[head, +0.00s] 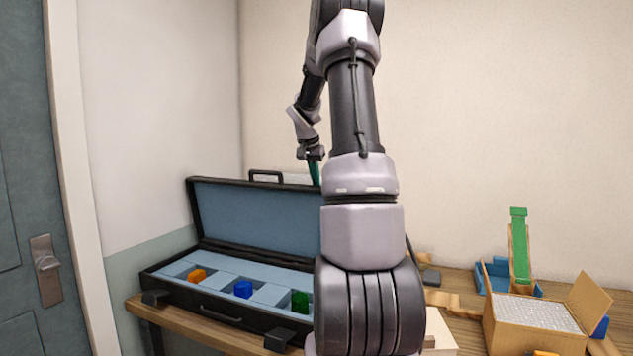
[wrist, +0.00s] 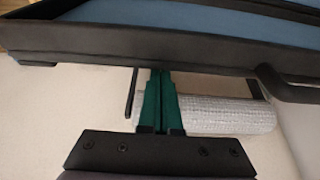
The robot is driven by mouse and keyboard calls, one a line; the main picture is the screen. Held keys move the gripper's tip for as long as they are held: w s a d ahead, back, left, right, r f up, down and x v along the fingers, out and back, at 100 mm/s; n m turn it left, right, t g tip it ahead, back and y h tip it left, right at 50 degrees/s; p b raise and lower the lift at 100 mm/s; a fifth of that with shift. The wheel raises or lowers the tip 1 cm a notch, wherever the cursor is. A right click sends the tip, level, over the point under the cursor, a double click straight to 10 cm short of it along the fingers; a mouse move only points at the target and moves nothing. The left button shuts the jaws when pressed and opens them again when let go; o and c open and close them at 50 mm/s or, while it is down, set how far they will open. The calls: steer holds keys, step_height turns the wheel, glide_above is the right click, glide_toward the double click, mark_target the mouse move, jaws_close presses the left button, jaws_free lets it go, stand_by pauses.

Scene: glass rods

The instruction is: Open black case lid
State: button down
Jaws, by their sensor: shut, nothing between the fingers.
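The black case (head: 228,310) stands on the wooden table at the left in the head view. Its lid (head: 262,215) is raised and leans back, with the blue lining showing. My gripper (head: 315,174) is at the lid's top edge, right of a black handle, partly hidden by my arm. In the wrist view my gripper's green fingers (wrist: 161,72) are shut together with nothing between them. Their tips are at the lid's black edge (wrist: 150,50); I cannot tell if they touch it.
The case holds an orange piece (head: 197,275), a blue piece (head: 243,289) and a green piece (head: 299,301). A grey textured roll (wrist: 220,116) is by my fingers. A cardboard box (head: 507,330) and green-topped ramp (head: 519,245) stand at right.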

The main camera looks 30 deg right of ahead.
steer(key=v, duration=1.1)
steer(key=s+a+r+n+t, duration=0.1)
steer(key=s+a+r+n, duration=0.1)
steer(key=s+a, duration=0.5)
steer(key=s+a+f+n+t+y, duration=0.1)
steer(key=s+a+f+n+y, duration=0.1)
steer(key=s+a, duration=0.7)
steer(key=s+a+f+n+t+y, duration=0.1)
steer(key=s+a+n+t+y, duration=0.1)
steer(key=s+a, duration=0.8)
steer(key=a+n+y, duration=0.1)
steer(key=a, duration=0.1)
steer(key=shift+a+f+t+y, duration=0.25)
steer(key=shift+f+t+y, duration=0.05)
steer(key=shift+f+y, duration=0.1)
